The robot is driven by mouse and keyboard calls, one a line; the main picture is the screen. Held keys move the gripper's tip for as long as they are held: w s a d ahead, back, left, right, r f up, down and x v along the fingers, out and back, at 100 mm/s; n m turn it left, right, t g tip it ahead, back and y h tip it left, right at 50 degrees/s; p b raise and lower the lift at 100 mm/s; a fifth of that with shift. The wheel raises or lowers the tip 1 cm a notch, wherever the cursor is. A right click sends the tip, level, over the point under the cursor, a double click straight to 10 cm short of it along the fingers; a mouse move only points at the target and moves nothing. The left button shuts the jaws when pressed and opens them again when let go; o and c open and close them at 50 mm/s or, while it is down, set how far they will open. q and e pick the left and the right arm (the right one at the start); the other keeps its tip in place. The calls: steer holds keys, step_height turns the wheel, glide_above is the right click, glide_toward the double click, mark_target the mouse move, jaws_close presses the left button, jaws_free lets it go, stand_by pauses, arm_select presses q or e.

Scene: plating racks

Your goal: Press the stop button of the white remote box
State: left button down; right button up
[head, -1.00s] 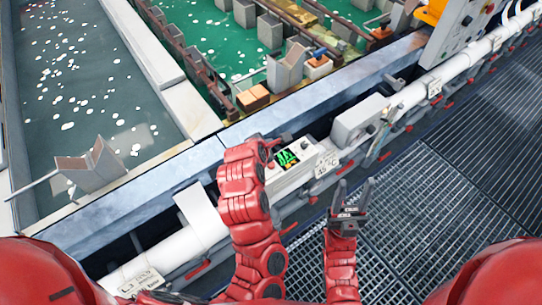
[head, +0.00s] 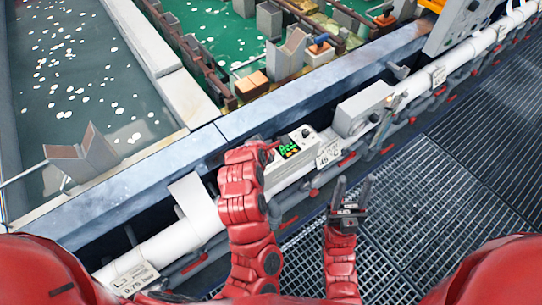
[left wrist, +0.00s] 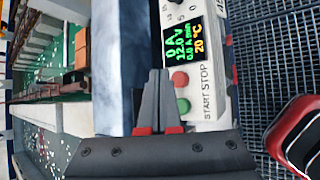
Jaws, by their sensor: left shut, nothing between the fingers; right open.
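The white remote box (head: 304,138) lies along the rail at the tank edge, with a lit green display. In the left wrist view the box (left wrist: 213,110) shows a red button (left wrist: 180,79) beside the word STOP and a green button (left wrist: 183,106) beside START. My left gripper (left wrist: 158,72) is shut and empty, its fingertips just left of the red button in that view; I cannot tell whether they touch the box. In the head view the left gripper (head: 268,150) covers the box's near end and hides the buttons. My right gripper (head: 354,181) is open and empty over the grating.
A white pipe (head: 165,243) and a grey box (head: 362,108) run along the same rail. Behind is a blue-grey tank ledge (head: 240,118), with liquid-filled tanks (head: 80,75) beyond. Metal grating (head: 430,195) covers the floor at the right.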

arm_select(q)
steer(key=shift+f, duration=0.75)
stand_by(1.4)
steer(key=shift+f+b, duration=0.35)
steer(key=shift+f, duration=0.1)
steer(key=shift+f+b, duration=0.3)
steer(key=shift+f, duration=0.2)
stand_by(0.6)
steer(key=shift+r, duration=0.1)
steer(key=shift+r+p, duration=0.7)
steer(key=shift+r, duration=0.15)
